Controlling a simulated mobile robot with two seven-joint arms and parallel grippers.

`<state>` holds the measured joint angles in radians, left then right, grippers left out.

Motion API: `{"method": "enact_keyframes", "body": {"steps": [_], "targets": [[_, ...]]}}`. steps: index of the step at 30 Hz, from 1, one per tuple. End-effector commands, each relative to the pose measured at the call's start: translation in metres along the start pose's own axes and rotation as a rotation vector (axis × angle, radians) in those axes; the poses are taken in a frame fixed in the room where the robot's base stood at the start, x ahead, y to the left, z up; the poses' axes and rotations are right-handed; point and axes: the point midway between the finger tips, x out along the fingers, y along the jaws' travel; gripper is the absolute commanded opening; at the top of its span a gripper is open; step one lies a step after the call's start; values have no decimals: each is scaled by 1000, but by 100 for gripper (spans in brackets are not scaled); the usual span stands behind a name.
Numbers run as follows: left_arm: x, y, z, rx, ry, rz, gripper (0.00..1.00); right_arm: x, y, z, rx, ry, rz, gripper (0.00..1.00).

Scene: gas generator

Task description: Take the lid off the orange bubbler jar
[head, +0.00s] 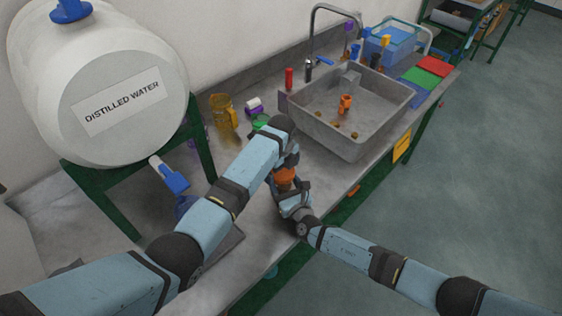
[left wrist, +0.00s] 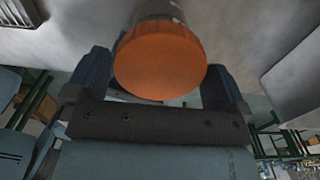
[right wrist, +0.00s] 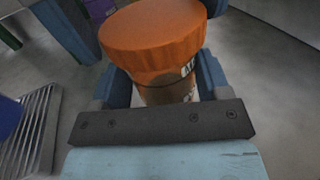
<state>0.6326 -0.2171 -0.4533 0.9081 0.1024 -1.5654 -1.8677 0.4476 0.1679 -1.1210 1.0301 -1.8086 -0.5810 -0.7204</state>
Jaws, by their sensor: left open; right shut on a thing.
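The bubbler jar has an orange lid (head: 285,173), which also shows large in the left wrist view (left wrist: 160,65) and at the top of the right wrist view (right wrist: 152,30). Below the lid, the jar's orange-brown body (right wrist: 165,90) carries a label. My right gripper (head: 293,196) is shut on the jar's body, which stands between its fingers. My left gripper (head: 287,158) is open above the jar, its fingers on either side of the lid in the left wrist view. Whether a finger touches the lid I cannot tell. In the head view the grippers hide most of the jar.
A grey sink (head: 365,140) holds an orange piece (head: 346,103) and small brown bits. An amber jug (head: 224,112), a green-topped item (head: 260,121) and a purple-and-white item (head: 253,105) stand behind my left arm. A distilled water tank (head: 90,60) is at left. The bench front edge is close to the jar.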

Motion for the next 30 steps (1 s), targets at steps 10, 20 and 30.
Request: {"method": "enact_keyframes", "body": {"steps": [10,20,30], "targets": [[2,0,0,0,0,-1,86,0,0,0,0,0,0,4],[2,0,-1,-118,2,-1,59,0,0,0,0,0,0,4],[1,0,-2,-773,3,0,59,0,0,0,0,0,0,4]]}}
